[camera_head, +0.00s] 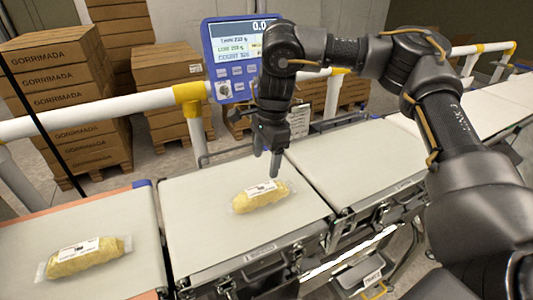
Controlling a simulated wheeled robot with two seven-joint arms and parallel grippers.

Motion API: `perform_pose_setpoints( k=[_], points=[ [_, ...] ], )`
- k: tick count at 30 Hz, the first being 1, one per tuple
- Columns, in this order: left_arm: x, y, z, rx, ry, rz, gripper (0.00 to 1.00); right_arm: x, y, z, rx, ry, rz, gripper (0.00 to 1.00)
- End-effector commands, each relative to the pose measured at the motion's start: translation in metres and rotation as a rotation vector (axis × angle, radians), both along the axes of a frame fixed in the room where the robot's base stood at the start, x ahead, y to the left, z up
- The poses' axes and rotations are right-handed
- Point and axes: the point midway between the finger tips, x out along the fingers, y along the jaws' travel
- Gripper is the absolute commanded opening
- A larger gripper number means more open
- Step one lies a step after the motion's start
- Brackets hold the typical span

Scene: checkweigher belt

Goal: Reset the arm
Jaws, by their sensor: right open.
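My right gripper (273,164) hangs from my right arm, which comes in from the right. It is open and points down, above the middle belt (195,215). No object shows between its fingers. A yellow package with a white label (260,197) lies on the middle belt, just below and left of the fingertips. They look apart from it, though the exact gap is hard to tell. A second similar package (88,257) lies on the left belt (40,235). My left gripper is not in view.
A blue weighing display (237,72) stands behind the middle belt, partly covered by my arm. A white rail with yellow joints (100,120) runs behind the belts. Stacked cartons (60,85) stand on pallets beyond it. The right belt (350,160) looks clear.

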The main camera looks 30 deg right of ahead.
Motion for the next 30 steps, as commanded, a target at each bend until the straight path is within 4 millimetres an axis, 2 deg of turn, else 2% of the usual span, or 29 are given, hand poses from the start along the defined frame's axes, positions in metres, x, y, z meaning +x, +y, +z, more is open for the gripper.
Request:
perform_pose_setpoints(
  k=[4,20,23,30],
  points=[
    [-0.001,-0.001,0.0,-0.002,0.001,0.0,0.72,0.0,-0.001,0.009,-0.001,-0.001,0.0,0.72],
    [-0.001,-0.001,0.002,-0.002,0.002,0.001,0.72,0.0,-0.001,0.011,0.0,0.0,0.0,0.72],
    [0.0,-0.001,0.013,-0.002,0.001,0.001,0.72,0.0,-0.001,0.023,0.0,0.0,0.0,0.72],
    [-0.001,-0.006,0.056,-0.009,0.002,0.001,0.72,0.0,-0.001,0.066,0.0,0.0,0.0,0.72]
  ],
)
